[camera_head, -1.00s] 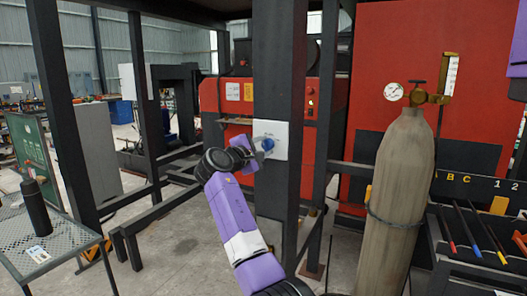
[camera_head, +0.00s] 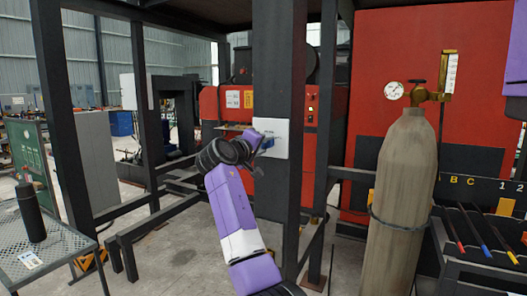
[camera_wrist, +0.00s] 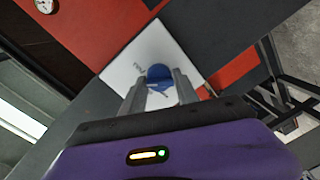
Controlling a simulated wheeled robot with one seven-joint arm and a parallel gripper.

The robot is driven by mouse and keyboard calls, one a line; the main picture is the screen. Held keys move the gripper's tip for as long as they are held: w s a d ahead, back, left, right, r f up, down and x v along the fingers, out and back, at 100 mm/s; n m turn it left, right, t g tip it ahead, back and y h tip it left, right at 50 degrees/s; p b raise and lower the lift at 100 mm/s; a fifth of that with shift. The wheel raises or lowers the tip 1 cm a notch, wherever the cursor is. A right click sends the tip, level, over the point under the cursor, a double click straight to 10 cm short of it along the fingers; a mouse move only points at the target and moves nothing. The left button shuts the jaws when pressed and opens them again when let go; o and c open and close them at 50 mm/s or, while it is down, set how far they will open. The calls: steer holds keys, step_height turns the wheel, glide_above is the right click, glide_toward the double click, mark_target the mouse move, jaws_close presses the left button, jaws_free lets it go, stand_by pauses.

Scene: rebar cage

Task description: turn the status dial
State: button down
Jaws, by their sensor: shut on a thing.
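The status dial is a blue knob (camera_wrist: 159,74) on a white square plate (camera_wrist: 140,65), fixed to a dark upright post (camera_head: 279,60). In the head view the blue dial (camera_head: 267,143) is partly hidden by my gripper. My gripper (camera_wrist: 161,92) is at the plate, with one finger on each side of the knob, and is shut on it. In the head view my gripper (camera_head: 258,143) reaches the plate from the left. Small lettering on the plate is too blurred to read.
A tall grey gas cylinder (camera_head: 400,200) with a brass valve and gauge (camera_head: 393,91) stands to the right. A mesh table (camera_head: 45,255) with a black bottle (camera_head: 31,210) is at the left. Dark frame posts and rails surround the post.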

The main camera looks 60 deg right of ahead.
steer(key=shift+r+m+b, duration=0.1)
steer(key=shift+m+b, duration=1.1)
steer(key=shift+m, duration=0.9)
steer(key=c, duration=1)
jaws_free()
steer(key=shift+o, duration=0.2)
steer(key=s+a+b, duration=0.1)
steer(key=a, duration=0.7)
steer(key=shift+r, duration=0.2)
